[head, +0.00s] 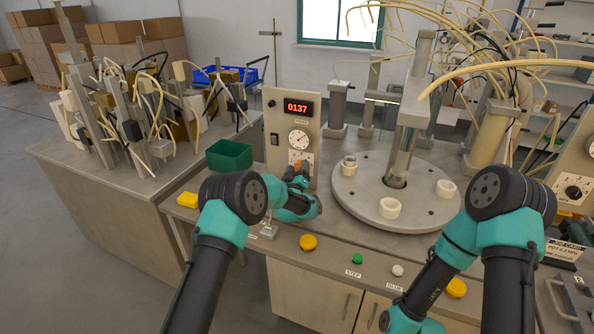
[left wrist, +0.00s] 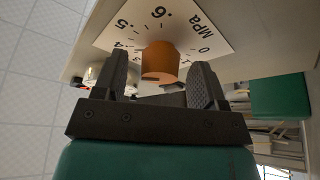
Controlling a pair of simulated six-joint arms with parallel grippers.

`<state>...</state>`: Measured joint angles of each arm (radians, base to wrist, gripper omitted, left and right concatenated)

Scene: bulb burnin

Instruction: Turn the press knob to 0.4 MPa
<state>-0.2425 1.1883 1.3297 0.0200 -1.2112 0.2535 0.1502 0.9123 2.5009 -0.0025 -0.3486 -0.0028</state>
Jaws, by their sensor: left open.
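The orange press knob (left wrist: 160,62) sits on a white scale plate (left wrist: 184,30) marked MPa in the left wrist view. The numbers 0, .4, .5 and .6 can be read; the knob's pointer cannot be made out. My left gripper (left wrist: 161,66) is open, with one finger on each side of the knob and a visible gap at each side. In the head view my left gripper (head: 299,176) is in front of the grey panel (head: 310,122), low on its face, mostly hidden by its own wrist. My right gripper is not in view; only its arm shows.
The panel also carries a red display (head: 298,107) reading 0137 and a round gauge (head: 299,139). A green bin (head: 229,155) stands left of the panel. A round turntable (head: 365,205) with white cups stands right. Yellow, green and white buttons line the front edge.

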